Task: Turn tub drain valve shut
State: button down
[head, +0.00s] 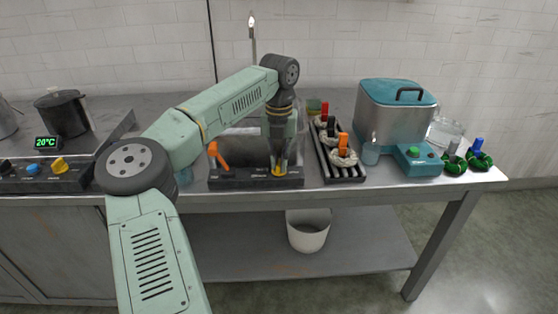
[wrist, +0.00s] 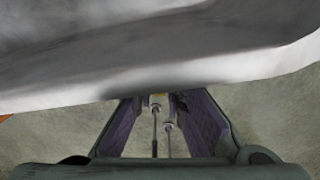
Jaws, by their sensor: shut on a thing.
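The tub (head: 240,143) is set into the bench, mostly behind my arm. A dark control panel (head: 240,183) runs along its front. An orange lever (head: 217,155) stands tilted at the panel's left end. A yellow knob (head: 279,172) is at its right part; the labels are too small to read, so I cannot tell which is the drain valve. My gripper (head: 279,162) points down onto the yellow knob and is shut on it. In the wrist view, the fingers (wrist: 160,115) close around a small yellowish piece, largely hidden under the pale metal edge.
Right of the tub are a rack (head: 335,155) with clipped skeins, a teal-lidded pot (head: 395,115), a glass jar (head: 371,150) and green skeins (head: 455,164). A hotplate panel (head: 45,178) is at left. A white bucket (head: 308,232) stands on the lower shelf. A thin faucet (head: 252,30) rises behind.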

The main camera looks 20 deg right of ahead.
aim_at(279, 162)
jog(key=shift+r+n, duration=0.1)
jog(key=shift+n, duration=0.8)
jog(key=c, duration=1.9)
grip_release()
notch_tip(279, 162, up, 12)
